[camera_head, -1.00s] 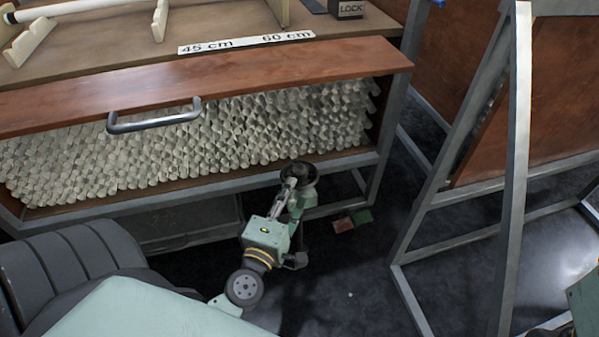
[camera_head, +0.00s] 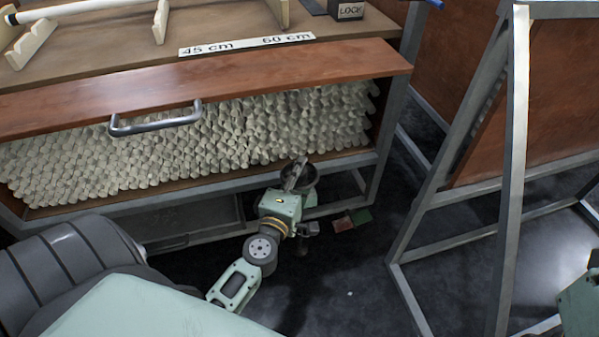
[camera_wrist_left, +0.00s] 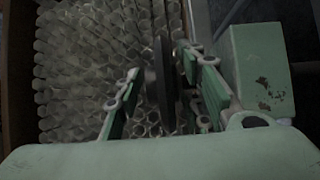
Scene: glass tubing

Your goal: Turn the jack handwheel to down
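The dark round jack handwheel (camera_head: 311,174) is in front of the glass rack's lower right part in the head view. My left gripper (camera_head: 295,175) is at the wheel, its fingers overlapping the wheel's left side. In the left wrist view the handwheel (camera_wrist_left: 167,88) is nearly edge-on, between the two spread fingers of my left gripper (camera_wrist_left: 161,66). The fingers are apart, with a visible gap to the left one; I cannot tell whether the right one touches. A green box-shaped body (camera_wrist_left: 258,70) stands right of the wheel there.
A wooden cabinet with a metal handle (camera_head: 155,121) holds many stacked glass tubes (camera_head: 200,145). A metal frame (camera_head: 512,150) stands at the right. Dark floor (camera_head: 345,270) in front is clear.

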